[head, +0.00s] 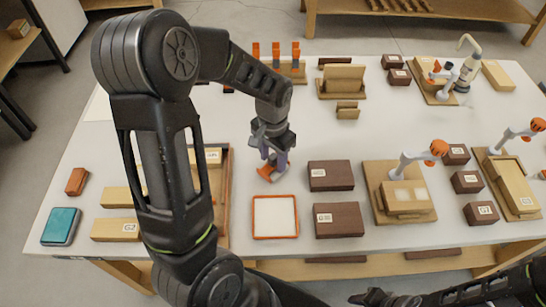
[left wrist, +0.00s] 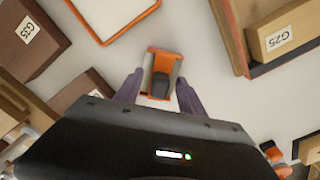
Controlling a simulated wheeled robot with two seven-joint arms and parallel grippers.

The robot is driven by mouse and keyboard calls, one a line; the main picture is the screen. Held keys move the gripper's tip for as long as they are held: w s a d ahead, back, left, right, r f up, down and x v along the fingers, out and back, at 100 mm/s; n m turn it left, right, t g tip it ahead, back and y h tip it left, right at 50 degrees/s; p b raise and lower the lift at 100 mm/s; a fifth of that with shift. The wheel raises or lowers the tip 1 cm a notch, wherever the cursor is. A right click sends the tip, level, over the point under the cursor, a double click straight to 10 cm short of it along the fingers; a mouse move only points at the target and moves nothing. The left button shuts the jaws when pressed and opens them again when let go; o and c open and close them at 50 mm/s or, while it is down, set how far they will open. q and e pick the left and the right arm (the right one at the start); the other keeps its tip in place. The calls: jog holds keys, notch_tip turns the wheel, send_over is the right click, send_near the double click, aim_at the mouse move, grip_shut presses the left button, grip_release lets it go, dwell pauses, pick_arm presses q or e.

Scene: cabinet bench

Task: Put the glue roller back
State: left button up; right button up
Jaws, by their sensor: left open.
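The glue roller (head: 267,174), an orange piece with a dark part in its middle, sits on the white table just behind the orange-rimmed tray (head: 254,217). It also shows in the left wrist view (left wrist: 164,62). My left gripper (head: 274,160) is pointed down over it, with its purple fingers open. In the left wrist view the fingers stand on either side of the roller's near part, with a gap to each. The fingers hide part of the roller in the head view. My right gripper (head: 372,297) is at the bottom edge, dark and small; its jaws are unclear.
Dark brown boxes (head: 331,176) stand right of the tray. A wooden-rimmed tray (head: 226,190) is to its left, partly behind my left arm. A wooden fixture with an orange-tipped arm (head: 378,192) stands further right. Orange-topped posts (head: 275,50) are at the back.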

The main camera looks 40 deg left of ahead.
aim_at(273, 156)
pick_arm(q)
jog(key=shift+r, duration=0.55)
notch_tip(273, 156, up, 11)
jog(key=shift+b, duration=0.35)
